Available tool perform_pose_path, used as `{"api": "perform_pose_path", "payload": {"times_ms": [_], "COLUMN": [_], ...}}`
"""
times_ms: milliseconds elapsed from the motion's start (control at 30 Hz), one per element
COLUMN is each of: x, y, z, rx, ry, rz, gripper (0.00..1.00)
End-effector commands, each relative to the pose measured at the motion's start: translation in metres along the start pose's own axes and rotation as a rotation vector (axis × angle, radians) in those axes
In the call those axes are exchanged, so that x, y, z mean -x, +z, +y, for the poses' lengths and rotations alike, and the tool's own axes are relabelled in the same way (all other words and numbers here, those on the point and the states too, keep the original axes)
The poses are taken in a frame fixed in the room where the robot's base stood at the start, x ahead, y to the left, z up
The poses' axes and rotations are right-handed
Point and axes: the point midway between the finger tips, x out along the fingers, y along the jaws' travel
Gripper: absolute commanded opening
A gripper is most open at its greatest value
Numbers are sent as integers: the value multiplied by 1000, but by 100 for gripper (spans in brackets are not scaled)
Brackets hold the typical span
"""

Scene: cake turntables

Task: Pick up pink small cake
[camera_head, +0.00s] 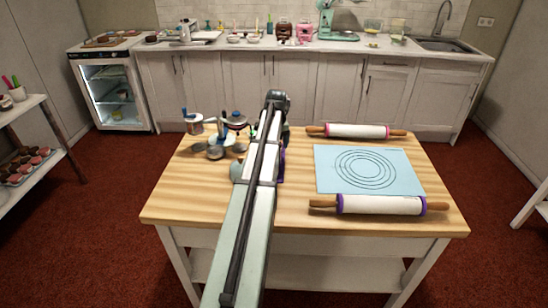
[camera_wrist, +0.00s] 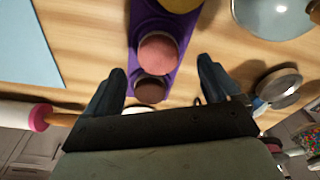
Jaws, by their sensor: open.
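The pink small cake (camera_wrist: 158,52) sits on a purple tray (camera_wrist: 183,32) in the wrist view, with a smaller brown cake (camera_wrist: 149,90) beside it, nearer my gripper. Part of a yellow round item (camera_wrist: 180,4) shows at the top edge. My gripper (camera_wrist: 160,66) is open and empty; its dark fingers are spread left and right of the pink cake in the picture. I cannot tell its height above the cake. In the head view my arm hides the cakes, and only a purple edge of the tray (camera_head: 281,165) shows.
A blue mat (camera_head: 328,181) lies right of my arm, between a pink-ended rolling pin (camera_head: 357,131) and a purple-ended one (camera_head: 382,205). The table's front left (camera_head: 190,205) is clear.

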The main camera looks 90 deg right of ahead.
Motion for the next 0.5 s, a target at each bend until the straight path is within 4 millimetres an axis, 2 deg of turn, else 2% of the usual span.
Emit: {"api": "perform_pose_path", "payload": {"times_ms": [300,500], "x": [-38,-42], "y": [0,0], "z": [2,2], "rx": [0,0], "ry": [0,0], "rz": [0,1], "gripper": [89,89]}}
